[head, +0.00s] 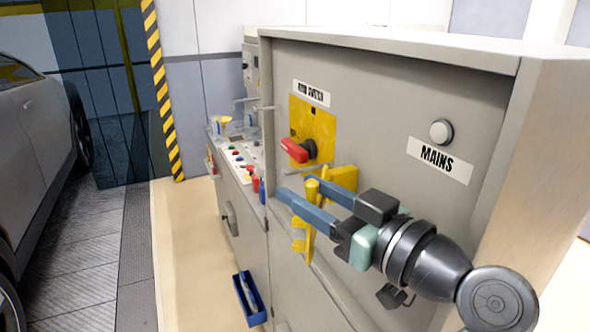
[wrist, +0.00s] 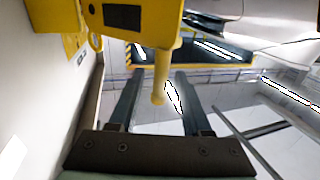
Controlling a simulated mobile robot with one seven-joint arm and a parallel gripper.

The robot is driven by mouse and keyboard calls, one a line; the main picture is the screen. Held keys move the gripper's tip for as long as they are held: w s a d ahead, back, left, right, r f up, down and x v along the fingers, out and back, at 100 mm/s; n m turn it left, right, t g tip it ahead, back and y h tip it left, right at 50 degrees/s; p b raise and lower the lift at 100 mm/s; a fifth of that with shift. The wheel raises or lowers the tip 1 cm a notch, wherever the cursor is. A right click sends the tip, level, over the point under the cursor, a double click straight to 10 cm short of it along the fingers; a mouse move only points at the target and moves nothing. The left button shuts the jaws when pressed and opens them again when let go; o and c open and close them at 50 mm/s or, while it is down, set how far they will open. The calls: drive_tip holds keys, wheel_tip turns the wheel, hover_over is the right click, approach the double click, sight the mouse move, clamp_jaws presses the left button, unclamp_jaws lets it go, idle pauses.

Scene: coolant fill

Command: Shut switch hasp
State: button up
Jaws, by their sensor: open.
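The yellow switch plate (head: 322,125) is on the grey cabinet's front, with a red rotary handle (head: 299,151) on it. Below it is the yellow hasp (head: 343,179), with an upright yellow bar (head: 309,225) standing out from the panel. My gripper (head: 297,181) is open, its two blue fingers reaching leftward on either side of this bar's upper part. In the wrist view the yellow hasp (wrist: 130,16) fills the top, and a round yellow peg (wrist: 160,75) hangs between the open fingers (wrist: 155,85), with gaps visible on both sides. Part of the hasp is hidden behind the fingers.
A MAINS label (head: 440,160) and a round white button (head: 441,131) are right of the switch. A blue tray (head: 249,299) hangs low. A car (head: 35,160) is at left; the floor (head: 185,240) between is clear.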

drive_tip(key=shift+p+x, duration=0.3)
drive_tip(key=shift+x, duration=1)
clamp_jaws()
idle(0.5)
